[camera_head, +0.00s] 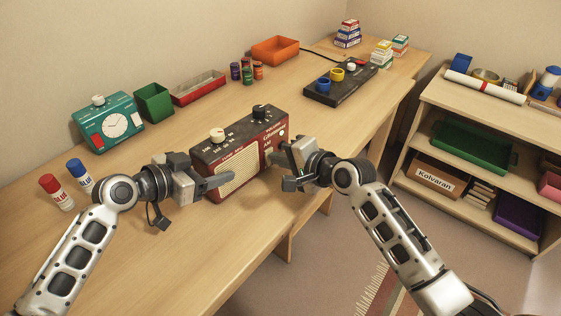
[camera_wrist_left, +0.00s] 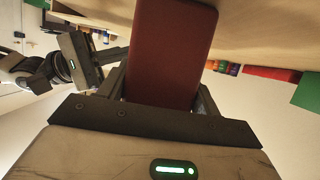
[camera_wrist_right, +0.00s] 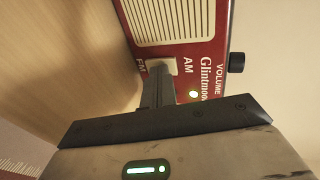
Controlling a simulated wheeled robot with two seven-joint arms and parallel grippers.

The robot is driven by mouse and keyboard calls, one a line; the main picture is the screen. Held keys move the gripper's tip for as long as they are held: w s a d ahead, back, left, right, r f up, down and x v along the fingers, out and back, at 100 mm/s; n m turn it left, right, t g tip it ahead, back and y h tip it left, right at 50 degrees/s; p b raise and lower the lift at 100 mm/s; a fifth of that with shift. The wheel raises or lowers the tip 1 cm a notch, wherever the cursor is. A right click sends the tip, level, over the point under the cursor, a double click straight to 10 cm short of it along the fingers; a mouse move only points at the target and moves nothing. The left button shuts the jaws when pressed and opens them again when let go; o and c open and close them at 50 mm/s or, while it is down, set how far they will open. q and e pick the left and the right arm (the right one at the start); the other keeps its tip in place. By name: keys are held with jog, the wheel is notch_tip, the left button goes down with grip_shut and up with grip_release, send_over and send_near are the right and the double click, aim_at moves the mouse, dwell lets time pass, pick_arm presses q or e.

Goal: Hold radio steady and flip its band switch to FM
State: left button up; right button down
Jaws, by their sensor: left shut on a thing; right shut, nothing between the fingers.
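The red radio (camera_head: 228,156) with a cream grille stands upright on the desk. My left gripper (camera_head: 213,183) is shut on its left end, which shows between the fingers in the left wrist view (camera_wrist_left: 170,50). My right gripper (camera_head: 275,156) is shut and empty at the right part of the radio's front. In the right wrist view, its closed fingertips (camera_wrist_right: 158,82) are at the pale band switch (camera_wrist_right: 162,65), seemingly touching it. The switch lies between the FM and AM labels; the fingers partly hide it, so I cannot tell its setting. A small light (camera_wrist_right: 194,94) glows nearby.
Red and blue glue sticks (camera_head: 56,191) stand left of my left arm. A black panel (camera_head: 340,84) lies behind the radio. The desk's front edge is close to my right gripper.

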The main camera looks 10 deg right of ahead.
jog(key=s+d, duration=0.2)
jog(key=s, duration=0.1)
jog(key=shift+s+d+r, duration=0.25)
jog(key=shift+d, duration=0.15)
jog(key=v, duration=0.9)
jog(key=shift+s+d+r, duration=0.15)
jog(key=shift+r, duration=0.1)
jog(key=shift+s+d+f, duration=0.1)
jog(key=shift+s+f, duration=0.15)
jog(key=shift+f, duration=0.55)
jog(key=x, duration=0.9)
jog(key=r+x, duration=0.1)
jog(key=x, duration=0.3)
jog(key=shift+w+a+f, duration=0.15)
jog(key=shift+w+a, duration=0.25)
jog(key=shift+w, duration=0.05)
jog(key=shift+w, duration=0.1)
